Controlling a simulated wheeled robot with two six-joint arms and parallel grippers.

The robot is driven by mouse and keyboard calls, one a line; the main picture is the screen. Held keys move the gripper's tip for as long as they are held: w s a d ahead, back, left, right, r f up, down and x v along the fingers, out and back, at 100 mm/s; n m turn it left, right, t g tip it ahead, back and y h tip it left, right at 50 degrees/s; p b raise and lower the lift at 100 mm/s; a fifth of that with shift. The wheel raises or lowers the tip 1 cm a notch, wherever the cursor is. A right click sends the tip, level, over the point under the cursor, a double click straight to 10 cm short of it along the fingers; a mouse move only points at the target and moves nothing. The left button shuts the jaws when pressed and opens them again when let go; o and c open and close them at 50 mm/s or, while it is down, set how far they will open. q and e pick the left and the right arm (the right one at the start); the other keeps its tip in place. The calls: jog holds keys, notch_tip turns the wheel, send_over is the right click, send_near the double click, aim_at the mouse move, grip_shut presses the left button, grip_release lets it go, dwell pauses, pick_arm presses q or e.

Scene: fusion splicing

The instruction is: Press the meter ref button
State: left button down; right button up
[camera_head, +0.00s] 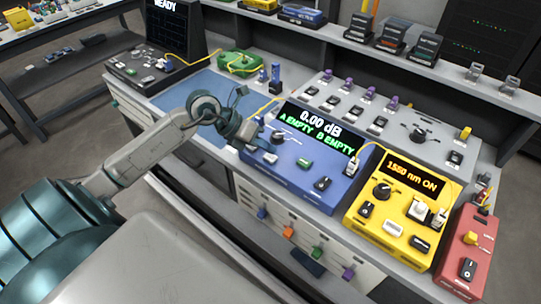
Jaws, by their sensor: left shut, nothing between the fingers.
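The blue meter (322,197) stands on the bench right of centre. Its screen (322,131) reads 0.00 dB, A EMPTY, B EMPTY. Its sloped front has a dark knob (277,137), a green button (304,164) and black switches such as this one (322,183). The labels are too small to read, so I cannot tell which control is ref. My left gripper (251,132) is shut and empty, just over the meter's left end. It partly hides that end, and I cannot tell whether it touches. My right gripper is out of view.
A yellow box (382,236) reading 1550 nm ON and a red box (464,254) stand right of the meter. A grey panel (425,151) with switches lies behind. A yellow cable passes by my gripper. The blue mat (190,92) is partly clear.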

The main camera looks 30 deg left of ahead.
aim_at(266, 157)
pick_arm(q)
jog(key=shift+r+p, duration=1.45)
jog(key=shift+r, duration=1.1)
